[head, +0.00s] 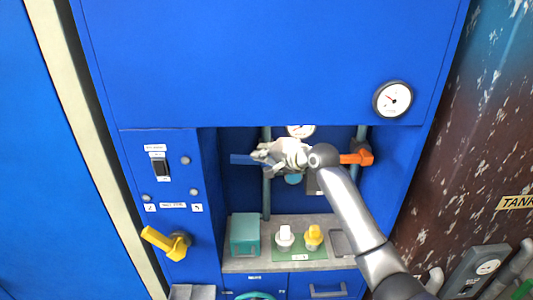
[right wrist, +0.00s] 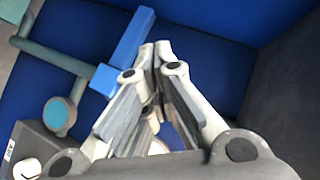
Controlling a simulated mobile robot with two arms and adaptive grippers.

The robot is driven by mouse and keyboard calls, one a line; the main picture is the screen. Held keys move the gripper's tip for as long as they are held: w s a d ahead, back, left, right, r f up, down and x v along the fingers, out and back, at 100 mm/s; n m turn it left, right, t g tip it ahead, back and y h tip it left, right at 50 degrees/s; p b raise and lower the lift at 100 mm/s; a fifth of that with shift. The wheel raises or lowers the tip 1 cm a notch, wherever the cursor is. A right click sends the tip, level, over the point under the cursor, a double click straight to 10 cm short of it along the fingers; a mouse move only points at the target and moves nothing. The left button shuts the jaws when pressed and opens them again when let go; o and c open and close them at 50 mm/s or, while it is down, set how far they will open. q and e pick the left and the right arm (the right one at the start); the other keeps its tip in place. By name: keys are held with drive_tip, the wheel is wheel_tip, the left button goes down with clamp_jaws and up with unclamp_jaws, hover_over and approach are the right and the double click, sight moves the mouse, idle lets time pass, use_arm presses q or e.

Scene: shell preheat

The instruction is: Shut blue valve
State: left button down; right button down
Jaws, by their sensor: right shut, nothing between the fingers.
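The blue valve handle (head: 241,158) is a flat bar in the recess of the blue cabinet. It lies about level, crosswise to the upright teal pipe (head: 266,190), and points left. In the right wrist view the blue handle (right wrist: 132,38) runs up and to the right from its hub on the pipe. My right gripper (head: 262,156) is shut and empty. Its fingertips (right wrist: 160,55) are close beside the handle; I cannot tell whether they touch it. The gripper hides part of the valve in the head view. My left gripper is not in view.
An orange valve (head: 357,158) is on the right pipe, behind my right arm. A ledge (head: 262,265) below holds a teal box (head: 244,234), a white knob (head: 285,236) and a yellow knob (head: 313,236). A yellow lever (head: 166,243) sticks out at lower left. Recess walls bound the space.

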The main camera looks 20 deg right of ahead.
drive_tip(key=shift+v, duration=1.05)
drive_tip(key=s+d+f+g+h+b, duration=0.1)
drive_tip(key=s+d+f+g+h, duration=0.15)
drive_tip(key=f, duration=1.15)
drive_tip(key=s+d+f+g+h, duration=0.1)
drive_tip(key=s+f, duration=0.2)
drive_tip(key=f, duration=1.2)
drive_tip(key=s+f+n+g+h+b, duration=0.1)
drive_tip(key=s+f+n, duration=0.1)
drive_tip(key=s+f, duration=0.65)
drive_tip(key=s+f+n+g, duration=0.1)
drive_tip(key=s+f, duration=0.4)
drive_tip(key=f, duration=0.7)
drive_tip(key=s+f+n+g+h+b, duration=0.1)
drive_tip(key=s+f+n+g, duration=0.1)
drive_tip(key=s+f, duration=0.7)
drive_tip(key=s+f+n+g, duration=0.15)
drive_tip(key=s+f, duration=0.45)
drive_tip(key=s, duration=0.6)
drive_tip(key=s+a+f+n+g, duration=0.1)
drive_tip(key=s+f+n, duration=0.1)
drive_tip(key=s, duration=1)
drive_tip(key=s+f+n+g+b, duration=0.1)
drive_tip(key=s+f, duration=0.3)
drive_tip(key=s, duration=0.7)
drive_tip(key=shift+s+a+f+n+g, duration=0.3)
drive_tip(key=shift+s+a+f+n, duration=0.1)
drive_tip(key=shift+n, duration=0.35)
